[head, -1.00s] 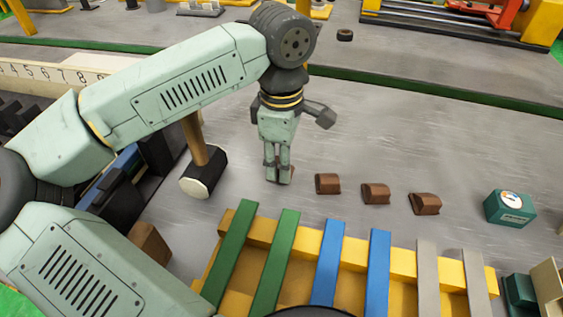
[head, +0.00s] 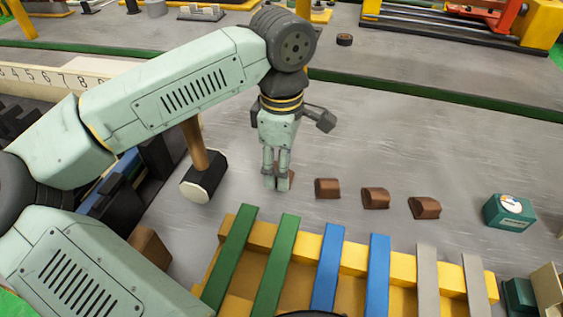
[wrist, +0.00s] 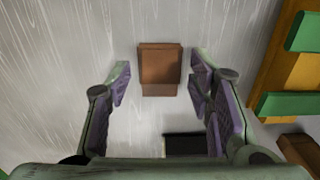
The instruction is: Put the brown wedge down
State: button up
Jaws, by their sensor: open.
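The brown wedge (wrist: 160,70) lies on the grey bench top between my open fingers in the wrist view, with a gap on each side. In the head view a little of the wedge (head: 291,180) shows beside my fingers, which hide most of it. My gripper (head: 276,184) points down at the bench and is open; in the wrist view its purple-padded fingers (wrist: 160,85) stand apart. Three similar brown wedges, the nearest of them (head: 328,188), lie in a row to the right.
A mallet (head: 203,175) with a wooden handle stands left of my gripper. A yellow rack (head: 259,234) with green, blue and grey strips lies in front. A teal gauge box (head: 510,211) sits at the right.

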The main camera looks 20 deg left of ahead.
notch_tip(320, 180, up, 12)
jog(key=p, duration=0.5)
jog(key=shift+p, duration=0.4)
jog(key=shift+f, duration=0.1)
